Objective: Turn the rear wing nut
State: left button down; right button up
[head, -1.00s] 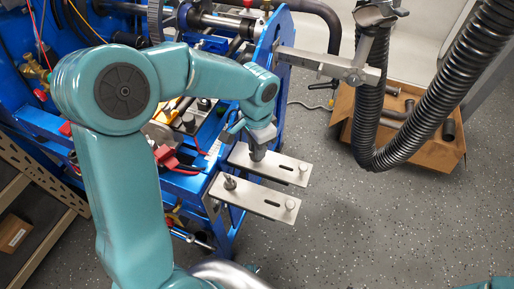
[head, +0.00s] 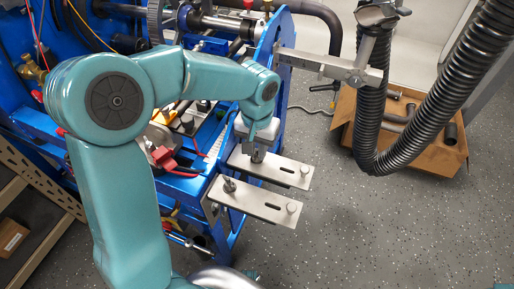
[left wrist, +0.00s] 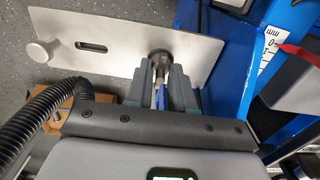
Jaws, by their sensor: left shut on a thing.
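Two flat grey metal plates with slots stick out from the blue stand: a rear plate (head: 283,175) and a front plate (head: 257,206). A stud with a nut (head: 229,186) stands bare on the front plate. My left gripper (head: 258,152) is over the inner end of the rear plate, shut on the rear wing nut (left wrist: 160,58). In the left wrist view, the two fingers (left wrist: 160,85) flank the nut's stud against the plate. The fingers hide most of the wing nut, so its angle is unclear. My right gripper is not in view.
The blue engine stand (head: 285,75) rises close behind and left of my left gripper. A black corrugated hose (head: 372,110) hangs at the right, beside a cardboard box (head: 440,150) of pipes. The speckled floor at lower right is clear.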

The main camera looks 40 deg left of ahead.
aim_at(257, 151)
pick_arm(q)
jog(key=shift+w+r, duration=0.1)
jog(key=shift+w, duration=0.05)
jog(key=c, duration=1)
grip_release()
notch_tip(257, 151, up, 16)
jog(key=p, duration=0.2)
jog(key=shift+r+p, duration=0.15)
jog(key=shift+p, duration=0.2)
